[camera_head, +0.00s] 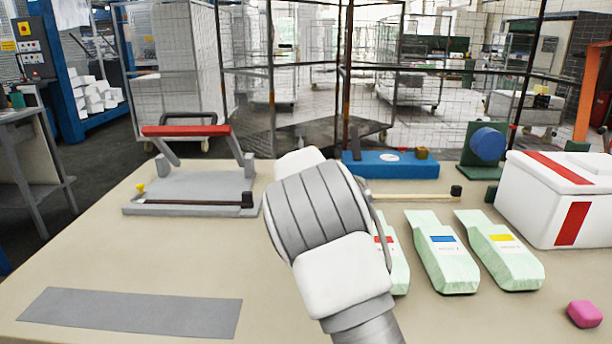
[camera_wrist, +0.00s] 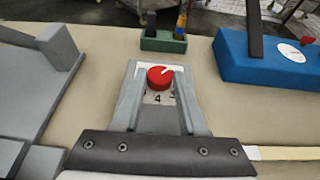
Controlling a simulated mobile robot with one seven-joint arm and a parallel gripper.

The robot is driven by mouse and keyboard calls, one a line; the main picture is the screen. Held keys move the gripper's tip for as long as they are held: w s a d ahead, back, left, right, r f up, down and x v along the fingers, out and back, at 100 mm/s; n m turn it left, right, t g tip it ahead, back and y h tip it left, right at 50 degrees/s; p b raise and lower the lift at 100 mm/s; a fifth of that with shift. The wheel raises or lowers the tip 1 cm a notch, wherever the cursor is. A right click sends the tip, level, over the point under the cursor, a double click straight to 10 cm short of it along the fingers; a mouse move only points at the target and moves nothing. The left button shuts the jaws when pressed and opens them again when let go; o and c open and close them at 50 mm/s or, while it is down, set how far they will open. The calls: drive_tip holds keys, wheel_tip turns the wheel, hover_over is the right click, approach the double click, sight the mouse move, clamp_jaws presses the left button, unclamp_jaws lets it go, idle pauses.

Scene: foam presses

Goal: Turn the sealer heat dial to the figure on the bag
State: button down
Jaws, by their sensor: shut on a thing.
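A red dial knob (camera_wrist: 160,77) shows in the wrist view, above a pale face with printed figures. A 4 is readable below the knob; another figure beside it is partly hidden by a finger. My gripper (camera_wrist: 158,86) has its two grey fingers on either side of the knob, shut on it. I cannot tell which figure the knob points at. In the head view my arm hides the knob. Three pale green bags, with red (camera_head: 394,262), blue (camera_head: 446,268) and yellow (camera_head: 503,262) labels, lie right of my arm. Their figures are too small to read.
A grey press with a red handle (camera_head: 187,131) stands left. A blue device (camera_head: 390,166) with a white round face stands behind my arm, right of the knob in the wrist view. A white box (camera_head: 560,208) and pink block (camera_head: 584,314) are right. The front-left table is mostly clear.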

drive_tip(key=shift+a+r+m+h+p, duration=0.15)
drive_tip(key=shift+m+h+p, duration=0.3)
drive_tip(key=shift+h, duration=0.05)
drive_tip(key=shift+a+r+m+h+p, duration=0.1)
drive_tip(key=shift+a+m+h+p, duration=0.05)
drive_tip(key=shift+m+h+p, duration=0.3)
drive_tip(key=m+h+p, duration=0.1)
drive_tip(key=p, duration=0.1)
drive_tip(key=m+h+p, duration=0.1)
drive_tip(key=shift+a+r+g+h+p, duration=0.15)
drive_tip(key=shift+a+g+h+p, duration=0.1)
drive_tip(key=shift+g+p, duration=0.15)
drive_tip(key=m+h+p, duration=0.1)
drive_tip(key=p, duration=0.2)
drive_tip(key=shift+w+m+g+h+p, duration=0.15)
drive_tip(key=shift+m+g+h+p, duration=0.25)
drive_tip(key=m+h+p, duration=0.1)
drive_tip(key=p, duration=0.1)
drive_tip(key=shift+a+f+g+p, duration=0.1)
drive_tip(key=shift+f+g+p, duration=0.1)
drive_tip(key=shift+g+p, duration=0.15)
drive_tip(key=shift+w+f+m+g+h+p, duration=0.2)
drive_tip(key=shift+m+h+p, duration=0.35)
drive_tip(key=shift+p, duration=0.45)
drive_tip(key=shift+s, duration=0.1)
drive_tip(key=shift+c, duration=2.3)
unclamp_jaws()
